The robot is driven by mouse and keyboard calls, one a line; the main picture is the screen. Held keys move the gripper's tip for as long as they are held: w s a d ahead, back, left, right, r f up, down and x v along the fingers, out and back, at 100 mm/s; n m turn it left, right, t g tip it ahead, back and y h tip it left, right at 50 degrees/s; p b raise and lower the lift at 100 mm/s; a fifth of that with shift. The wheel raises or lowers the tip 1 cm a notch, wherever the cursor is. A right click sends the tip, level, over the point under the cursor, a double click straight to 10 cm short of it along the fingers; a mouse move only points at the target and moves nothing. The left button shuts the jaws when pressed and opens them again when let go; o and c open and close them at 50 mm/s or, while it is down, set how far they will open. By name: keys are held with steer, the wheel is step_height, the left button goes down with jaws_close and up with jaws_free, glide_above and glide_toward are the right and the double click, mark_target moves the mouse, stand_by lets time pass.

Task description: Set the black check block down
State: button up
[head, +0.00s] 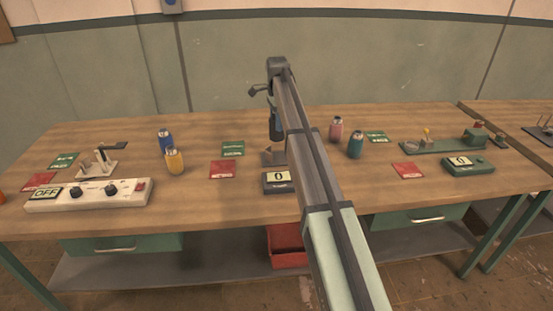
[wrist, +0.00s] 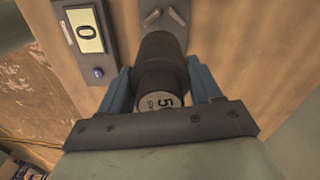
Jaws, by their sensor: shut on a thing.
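The black check block (wrist: 160,58) is a dark cylinder with a pale, numbered end cap, seen in the wrist view. My gripper (wrist: 160,85) has its two blue fingers shut on it, one on each side. In the head view my gripper (head: 275,128) points down over the middle of the bench, behind a dark box with a display reading 0 (head: 278,181). A small grey piece (head: 272,157) lies below it. The block is hard to pick out there, and I cannot tell whether it touches anything beneath.
Red cards (head: 223,169) and green cards (head: 233,148) lie on the wooden bench (head: 220,205). A yellow cylinder (head: 175,160) and a blue one (head: 165,140) stand left; pink (head: 336,128) and teal (head: 355,145) ones stand right. A white OFF control box (head: 90,195) is at left.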

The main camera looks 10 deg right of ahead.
steer(key=shift+w+m, duration=0.35)
steer(key=shift+m, duration=0.45)
steer(key=shift+f, duration=4.9)
steer(key=shift+f, duration=0.2)
steer(key=o, duration=1.3)
steer(key=shift+c, duration=0.2)
steer(key=shift+r, duration=0.15)
step_height(320, 180, up, 12)
steer(key=shift+r, duration=0.1)
steer(key=shift+o, duration=0.2)
